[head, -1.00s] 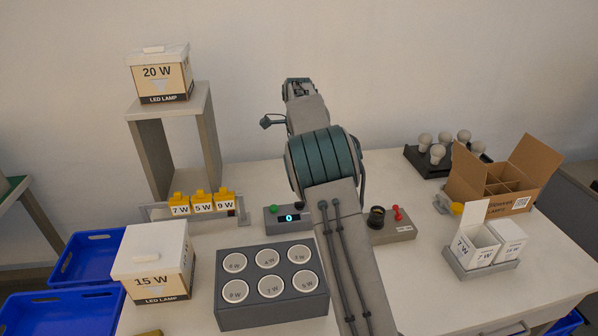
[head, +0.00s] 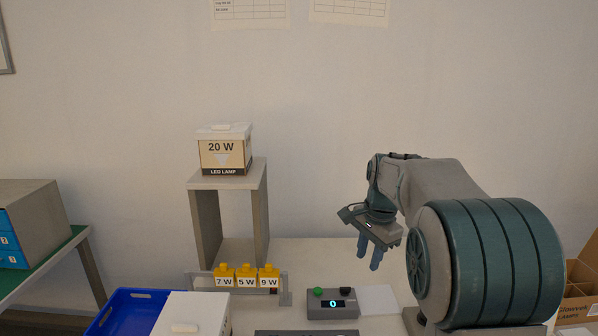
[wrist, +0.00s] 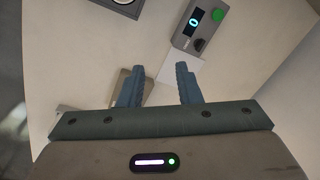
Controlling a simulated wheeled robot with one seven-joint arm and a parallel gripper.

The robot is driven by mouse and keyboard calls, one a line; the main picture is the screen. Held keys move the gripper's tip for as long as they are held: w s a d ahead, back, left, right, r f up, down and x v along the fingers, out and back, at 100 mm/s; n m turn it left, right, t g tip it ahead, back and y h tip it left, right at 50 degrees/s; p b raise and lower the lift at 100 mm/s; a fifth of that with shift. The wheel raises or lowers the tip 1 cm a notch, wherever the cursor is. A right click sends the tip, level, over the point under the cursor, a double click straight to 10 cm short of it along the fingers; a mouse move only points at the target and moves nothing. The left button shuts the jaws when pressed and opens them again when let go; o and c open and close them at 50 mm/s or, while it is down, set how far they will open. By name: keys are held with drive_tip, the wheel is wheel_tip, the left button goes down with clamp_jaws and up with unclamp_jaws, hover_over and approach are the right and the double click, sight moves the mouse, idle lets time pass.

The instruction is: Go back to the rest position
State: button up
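My gripper (head: 370,251) hangs with its blue fingers pointing down, above the right part of the table (head: 290,255) in the head view. In the wrist view my gripper (wrist: 158,86) has its two fingers well apart with nothing between them. Below it are a grey box with a lit display reading 0 (wrist: 198,27) and a white flat sheet (wrist: 181,68). The display box (head: 333,303) also shows in the head view, left of the gripper. My arm hides much of the table's right side.
A 20 W lamp box (head: 224,152) stands on a wooden riser (head: 260,215). Yellow blocks marked 7 W, 5 W and 9 W (head: 246,277) sit in a rack. A blue bin (head: 128,311) is at lower left. A cardboard box (head: 580,285) is at right, partly hidden.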

drive_tip(key=s+f+n+t, duration=0.1)
drive_tip(key=s+n, duration=0.5)
drive_tip(key=s, duration=0.7)
drive_tip(key=s+a+f+n, duration=0.1)
drive_tip(key=s+f+n, duration=0.3)
drive_tip(key=s, duration=1)
drive_tip(key=shift+n+t+h, duration=0.4)
drive_tip(key=shift+n, duration=0.5)
drive_tip(key=shift+s+a, duration=0.1)
drive_tip(key=shift+o, duration=0.6)
drive_tip(key=shift+d, duration=0.2)
